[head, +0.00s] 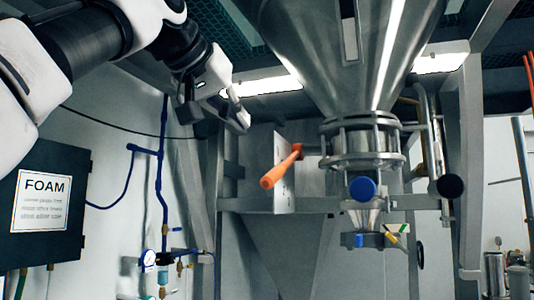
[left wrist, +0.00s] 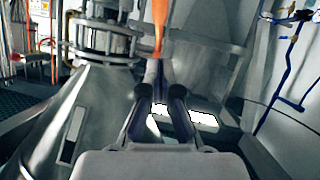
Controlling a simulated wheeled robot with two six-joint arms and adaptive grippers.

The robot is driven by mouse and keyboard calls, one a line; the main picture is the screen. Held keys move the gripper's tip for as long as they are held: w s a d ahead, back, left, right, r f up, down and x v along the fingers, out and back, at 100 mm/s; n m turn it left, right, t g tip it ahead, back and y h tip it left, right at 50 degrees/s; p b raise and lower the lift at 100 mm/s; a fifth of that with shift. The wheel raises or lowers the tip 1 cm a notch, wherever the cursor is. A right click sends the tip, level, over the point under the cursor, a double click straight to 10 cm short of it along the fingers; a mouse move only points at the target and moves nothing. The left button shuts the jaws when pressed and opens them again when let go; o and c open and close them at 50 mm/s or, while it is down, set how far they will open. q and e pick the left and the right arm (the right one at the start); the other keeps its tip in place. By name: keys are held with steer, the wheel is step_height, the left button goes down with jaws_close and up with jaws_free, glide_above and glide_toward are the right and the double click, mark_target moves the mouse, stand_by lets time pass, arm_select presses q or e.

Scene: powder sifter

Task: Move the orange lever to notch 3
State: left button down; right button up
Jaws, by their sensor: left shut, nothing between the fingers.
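The orange lever (head: 281,167) sticks out toward the lower left from a pale metal plate (head: 284,190) left of the sifter's neck. Notch numbers are too small to read, so I cannot tell which notch it is in. In the left wrist view the lever (left wrist: 160,22) hangs at the top, just beyond my fingertips. My left gripper (head: 240,116) is above and left of the lever, apart from it in the head view. Its fingers also show in the left wrist view (left wrist: 160,82); they are shut and hold nothing. My right gripper is out of view.
A steel hopper (head: 340,60) narrows to a clamped neck (head: 363,140) right of the lever. Below are a blue round cap (head: 362,189) and small valves. A dark FOAM box (head: 42,200) and blue pipes (head: 160,175) are at left. Space left of the lever looks free.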

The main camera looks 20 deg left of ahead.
mark_target(274, 169)
arm_select(q)
steer(key=w+f, duration=0.2)
steer(key=w+d+f, duration=0.1)
steer(key=w, duration=0.2)
steer(key=w+d+f+p, duration=0.1)
steer(key=w+f, duration=0.1)
steer(key=shift+w+d+f, duration=0.2)
steer(key=shift+w+f, duration=0.15)
steer(key=shift+w+a+f, duration=0.1)
steer(key=shift+f, duration=0.2)
